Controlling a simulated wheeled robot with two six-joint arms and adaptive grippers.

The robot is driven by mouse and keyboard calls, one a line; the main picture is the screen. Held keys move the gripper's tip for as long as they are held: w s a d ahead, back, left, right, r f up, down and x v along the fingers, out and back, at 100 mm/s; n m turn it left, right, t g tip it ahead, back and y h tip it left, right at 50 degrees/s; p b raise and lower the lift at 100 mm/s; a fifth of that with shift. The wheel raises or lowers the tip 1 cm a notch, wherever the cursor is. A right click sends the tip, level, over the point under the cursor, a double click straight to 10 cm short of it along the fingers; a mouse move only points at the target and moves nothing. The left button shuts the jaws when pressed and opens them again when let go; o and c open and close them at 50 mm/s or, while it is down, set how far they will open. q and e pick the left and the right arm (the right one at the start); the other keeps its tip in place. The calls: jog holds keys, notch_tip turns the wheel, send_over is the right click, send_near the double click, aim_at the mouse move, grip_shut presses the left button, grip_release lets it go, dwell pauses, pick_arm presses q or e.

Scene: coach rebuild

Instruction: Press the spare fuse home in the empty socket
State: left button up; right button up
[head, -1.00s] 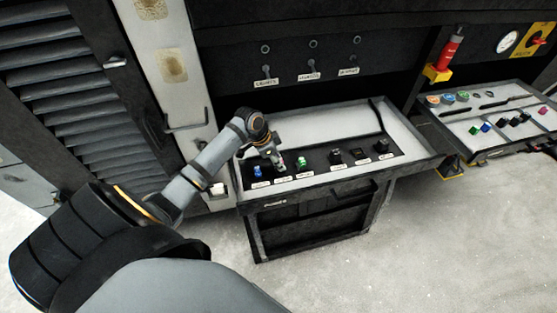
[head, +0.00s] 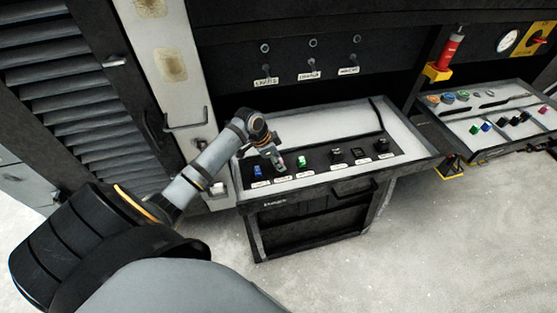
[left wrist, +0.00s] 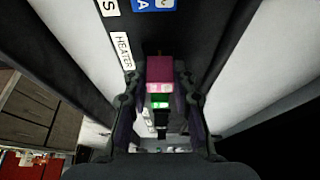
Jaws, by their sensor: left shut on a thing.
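My left gripper (head: 278,164) is shut on a pink fuse (left wrist: 160,72), which shows clearly between the fingers in the left wrist view. The gripper points down at the dark fuse strip (head: 318,161), between a blue fuse (head: 257,171) and a green fuse (head: 301,161). In the left wrist view the pink fuse is beside the HEATER label (left wrist: 122,50). The socket under it is hidden by the fuse and gripper. I cannot tell whether the fuse is above the socket or seated in it. My right gripper is out of view.
Black fuses (head: 336,152) stand farther right on the strip. The panel sits on a dark cabinet (head: 312,217). Switches line the wall behind.

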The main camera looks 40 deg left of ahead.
pick_arm(q)
jog(key=shift+f, duration=0.4)
dwell(0.3)
jog(key=shift+s+f+b, duration=0.2)
jog(key=shift+b, duration=0.1)
jog(key=o, duration=0.9)
jog(key=shift+d+f, duration=0.1)
jog(key=shift+o, duration=0.2)
jog(key=shift+w, duration=0.15)
jog(key=o, duration=0.5)
jog(key=shift+o, duration=0.2)
jog(key=shift+r, duration=0.2)
notch_tip(320, 180, up, 7)
jog(key=p, duration=0.7)
jog(key=shift+p, duration=0.3)
